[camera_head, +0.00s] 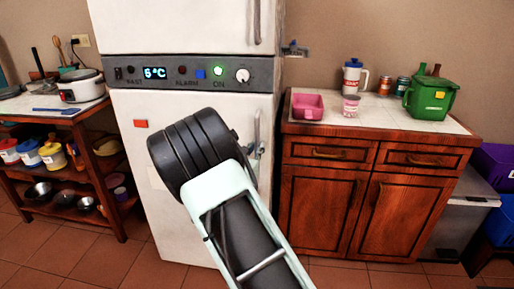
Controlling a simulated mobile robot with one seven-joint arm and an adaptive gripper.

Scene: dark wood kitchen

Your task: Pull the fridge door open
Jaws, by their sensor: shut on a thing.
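The white fridge stands at centre-left, with an upper door (170,28) and a lower door (185,100). Both doors look closed against the body. The lower door has a vertical grey handle (257,125) near its right edge. Another vertical handle (257,22) is on the upper door. My gripper (254,150) is at the lower door's handle, shut on it. My thick dark arm joint covers much of the lower door and hides most of the gripper, so the fingers show only in part.
A wooden cabinet (328,195) with a pale top stands close right of the fridge, holding a pink tub (307,106) and a green bin (430,100). A wooden shelf unit (110,165) with bowls and jars stands left. Tiled floor (75,255) is clear in front left.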

